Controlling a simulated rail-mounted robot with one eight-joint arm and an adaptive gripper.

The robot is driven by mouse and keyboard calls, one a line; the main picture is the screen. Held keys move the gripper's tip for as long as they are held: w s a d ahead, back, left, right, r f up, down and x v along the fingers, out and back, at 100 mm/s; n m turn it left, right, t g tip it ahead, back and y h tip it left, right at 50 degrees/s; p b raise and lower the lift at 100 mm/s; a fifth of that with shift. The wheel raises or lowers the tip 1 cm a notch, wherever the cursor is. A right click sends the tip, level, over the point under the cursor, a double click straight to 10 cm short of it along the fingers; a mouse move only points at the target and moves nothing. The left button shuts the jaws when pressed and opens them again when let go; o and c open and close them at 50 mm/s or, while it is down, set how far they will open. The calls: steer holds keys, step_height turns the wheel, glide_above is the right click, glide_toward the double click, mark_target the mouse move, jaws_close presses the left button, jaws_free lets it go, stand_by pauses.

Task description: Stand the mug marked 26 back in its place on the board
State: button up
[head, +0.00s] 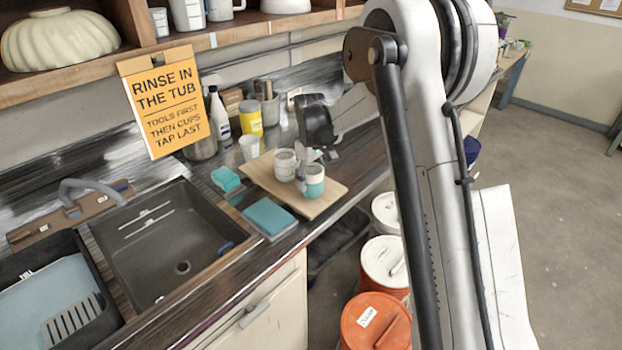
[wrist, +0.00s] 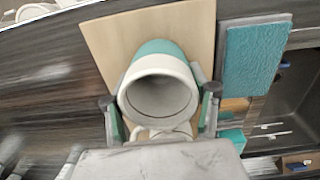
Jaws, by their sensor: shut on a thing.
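A teal-and-white mug (head: 314,182) is upright at the front right part of the wooden board (head: 262,178). I cannot tell whether its base touches the board. My gripper (head: 312,160) reaches in from behind and is shut on this mug. In the wrist view, the fingers of my gripper (wrist: 160,100) lie on both sides of the mug (wrist: 160,68), and its open mouth faces the camera. A second, pale mug (head: 284,165) stands on the board just left of it. No number is readable on either mug.
A teal sponge (head: 226,179) and a teal pad (head: 269,217) lie left of the board. A white cup (head: 249,148) and a yellow tub (head: 250,117) stand behind it. The sink (head: 165,245) is further left. Buckets (head: 385,262) stand on the floor below the counter's edge.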

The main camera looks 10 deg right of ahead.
steer(key=o, duration=1.4)
steer(key=shift+f, duration=0.1)
step_height(320, 180, up, 12)
steer(key=s+r+m+t, duration=0.1)
steer(key=s+r, duration=0.6)
steer(key=s, duration=0.1)
steer(key=s+r+m+t, duration=0.3)
steer(key=s+m+t, duration=0.1)
steer(key=s, duration=1.6)
steer(key=s+f+m+t, duration=0.1)
steer(key=s+f, duration=0.3)
steer(key=s, duration=0.6)
steer(key=shift+d+f+m+t+b, duration=0.15)
steer(key=shift+f+m+t+b, duration=0.15)
steer(key=shift+t+b, duration=0.2)
